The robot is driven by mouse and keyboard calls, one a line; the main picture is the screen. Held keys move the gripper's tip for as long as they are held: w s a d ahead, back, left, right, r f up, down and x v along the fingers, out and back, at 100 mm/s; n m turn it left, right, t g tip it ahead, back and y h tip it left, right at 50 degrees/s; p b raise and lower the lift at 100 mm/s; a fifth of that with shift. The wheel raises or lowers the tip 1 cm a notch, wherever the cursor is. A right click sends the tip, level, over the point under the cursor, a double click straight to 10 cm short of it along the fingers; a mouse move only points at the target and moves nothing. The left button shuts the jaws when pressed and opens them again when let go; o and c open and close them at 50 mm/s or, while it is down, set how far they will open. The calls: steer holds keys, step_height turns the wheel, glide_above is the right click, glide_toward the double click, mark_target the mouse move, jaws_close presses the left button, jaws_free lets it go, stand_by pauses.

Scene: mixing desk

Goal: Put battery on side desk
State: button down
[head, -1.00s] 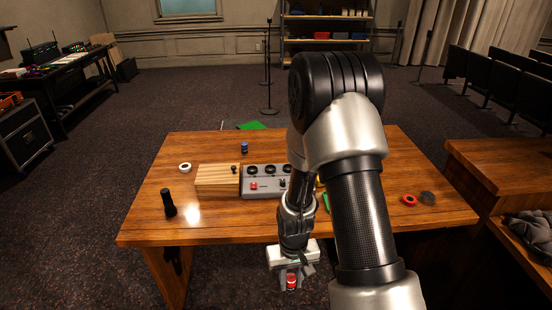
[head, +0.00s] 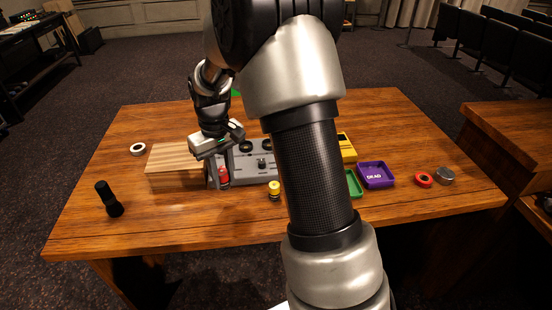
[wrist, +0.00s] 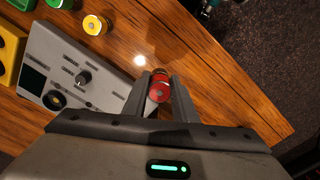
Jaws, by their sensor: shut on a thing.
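My gripper (head: 221,180) is shut on a small red-topped battery (head: 224,176). In the wrist view the battery (wrist: 159,91) sits between the two fingers, its red end facing the camera. In the head view it is held in front of the grey mixing console (head: 240,178), near the wooden box's right end. A gap below it to the table is hard to judge. A second wooden desk (head: 520,142) stands at the right edge, seen only in part.
A yellow battery (head: 274,191) stands right of my gripper. A green tray (head: 355,186) and a purple tray marked DEAD (head: 377,174) lie farther right. The wooden box (head: 178,158), black flashlight (head: 108,199) and tape rolls (head: 138,149) are on the table.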

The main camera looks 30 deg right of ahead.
steer(key=shift+w+r+n+b, duration=0.15)
steer(key=shift+r+b, duration=0.35)
steer(key=shift+r, duration=0.05)
steer(key=shift+w+r+n+b, duration=0.15)
steer(key=shift+r+b, duration=0.3)
steer(key=shift+r, duration=0.05)
steer(key=b, duration=0.2)
glide_above(227, 204)
step_height(227, 204, down, 9)
steer(key=shift+w+f, duration=0.1)
steer(key=shift+f, duration=0.1)
steer(key=c, duration=1.4)
jaws_free()
steer(key=shift+c, duration=0.2)
